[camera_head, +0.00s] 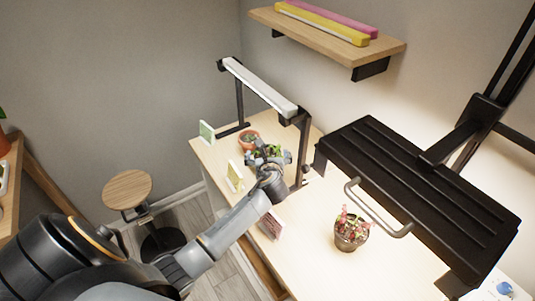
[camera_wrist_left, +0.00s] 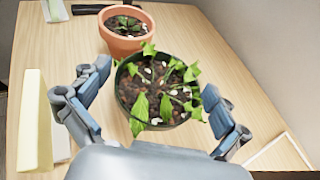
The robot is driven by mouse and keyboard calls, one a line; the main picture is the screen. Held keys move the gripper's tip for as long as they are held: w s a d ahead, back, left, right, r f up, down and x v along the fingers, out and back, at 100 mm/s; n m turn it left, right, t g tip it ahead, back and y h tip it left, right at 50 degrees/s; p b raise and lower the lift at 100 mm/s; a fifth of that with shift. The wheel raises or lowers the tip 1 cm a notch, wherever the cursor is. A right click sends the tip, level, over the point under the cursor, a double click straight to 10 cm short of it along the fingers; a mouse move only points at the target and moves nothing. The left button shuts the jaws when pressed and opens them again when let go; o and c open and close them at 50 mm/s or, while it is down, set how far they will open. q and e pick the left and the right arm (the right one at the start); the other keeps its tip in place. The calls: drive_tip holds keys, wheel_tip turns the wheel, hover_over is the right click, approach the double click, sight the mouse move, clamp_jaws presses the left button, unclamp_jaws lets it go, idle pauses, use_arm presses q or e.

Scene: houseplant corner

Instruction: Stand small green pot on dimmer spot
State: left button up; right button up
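The small green pot (camera_wrist_left: 160,108) holds dark soil, white pebbles and a leafy plant. It stands between the fingers of my left gripper (camera_wrist_left: 158,85). In the wrist view a narrow gap shows between the left finger and the pot; the right finger is close to its rim. In the head view my left gripper (camera_head: 268,157) is around the pot's leaves (camera_head: 276,151) under the white bar lamp (camera_head: 258,87), and mostly hides the pot. I cannot tell which spot is the dimmer one. My right gripper is not in view.
A terracotta pot (camera_head: 248,139) stands just behind the green pot. Upright cards (camera_head: 206,132) line the table's left edge, including a yellow one (camera_head: 234,176). A red-leaved plant pot (camera_head: 350,232) stands on the brightly lit table beside a large black panel (camera_head: 415,190).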

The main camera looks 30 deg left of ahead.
use_arm(q)
drive_tip(key=shift+d+r, duration=0.1)
drive_tip(key=shift+r, duration=0.1)
drive_tip(key=v, duration=1.2)
